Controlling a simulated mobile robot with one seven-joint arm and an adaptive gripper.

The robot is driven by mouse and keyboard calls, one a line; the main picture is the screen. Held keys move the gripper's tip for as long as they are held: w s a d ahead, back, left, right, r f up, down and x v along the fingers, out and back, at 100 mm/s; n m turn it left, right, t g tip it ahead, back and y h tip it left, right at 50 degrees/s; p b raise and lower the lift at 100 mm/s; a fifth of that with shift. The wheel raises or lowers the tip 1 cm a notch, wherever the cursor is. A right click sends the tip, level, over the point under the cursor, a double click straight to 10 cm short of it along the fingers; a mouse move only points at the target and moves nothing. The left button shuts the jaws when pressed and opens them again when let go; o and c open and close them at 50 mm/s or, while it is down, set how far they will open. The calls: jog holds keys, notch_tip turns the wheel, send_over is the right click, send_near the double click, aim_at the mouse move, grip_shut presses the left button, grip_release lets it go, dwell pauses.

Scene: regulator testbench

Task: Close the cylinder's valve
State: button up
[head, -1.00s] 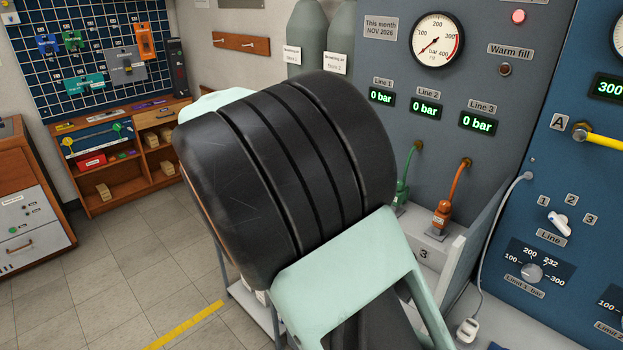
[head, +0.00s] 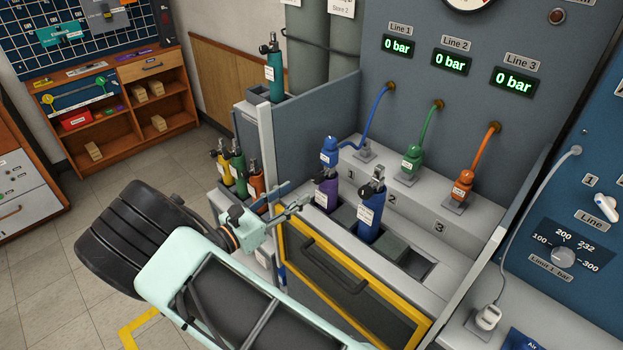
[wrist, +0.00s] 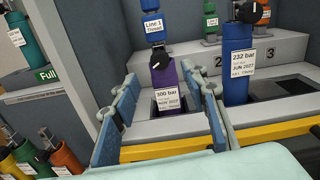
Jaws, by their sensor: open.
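A purple cylinder (head: 326,192) stands upright in the bay marked 1. In the wrist view the purple cylinder (wrist: 166,82) has a black valve knob (wrist: 160,61) and a 300 bar label. A blue 232 bar cylinder (head: 370,217) stands in the bay to its right and also has a black knob (wrist: 247,12). My gripper (head: 293,204) is open in front of the purple cylinder. In the wrist view its two blue fingers stand apart on either side of the purple cylinder, with no grip on it visible. Whether any valve is open is not clear.
A yellow-edged door with a handle (head: 340,270) is below the bays. A rack of several cylinders (head: 222,163) and a teal cylinder (head: 274,77) stand left. The third bay looks empty.

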aim_at(315, 180)
jog(key=x, duration=0.7)
jog(key=shift+w+d+p, duration=0.3)
jog(key=shift+w, duration=0.05)
jog(key=shift+c, duration=0.3)
grip_shut()
